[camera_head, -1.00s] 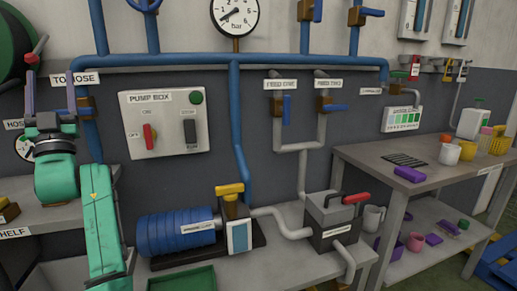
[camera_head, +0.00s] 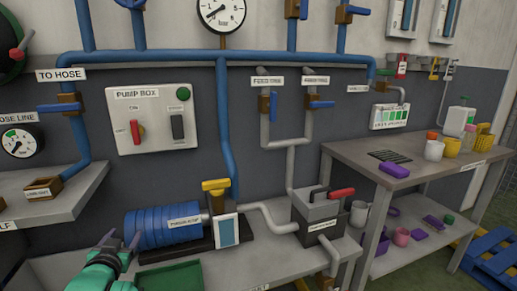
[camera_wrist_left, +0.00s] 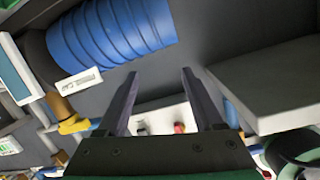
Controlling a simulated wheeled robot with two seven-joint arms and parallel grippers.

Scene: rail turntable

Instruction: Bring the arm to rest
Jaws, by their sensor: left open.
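My left gripper (camera_head: 121,241) is at the bottom left of the head view, its green wrist low and its dark fingers apart. It is open with nothing between the fingers. It is near the left end of the blue ribbed pump (camera_head: 160,227); I cannot tell the exact gap. In the left wrist view, the open fingers (camera_wrist_left: 159,75) reach up the picture, with the blue ribbed body (camera_wrist_left: 105,40) beyond them at upper left. My right gripper is not in view.
A green tray (camera_head: 171,278) lies right of my wrist. A shelf (camera_head: 60,207) with a small wooden box (camera_head: 43,188) is at left. The pump box (camera_head: 150,118) and blue pipes are on the wall. A table (camera_head: 350,151) with cups stands at right.

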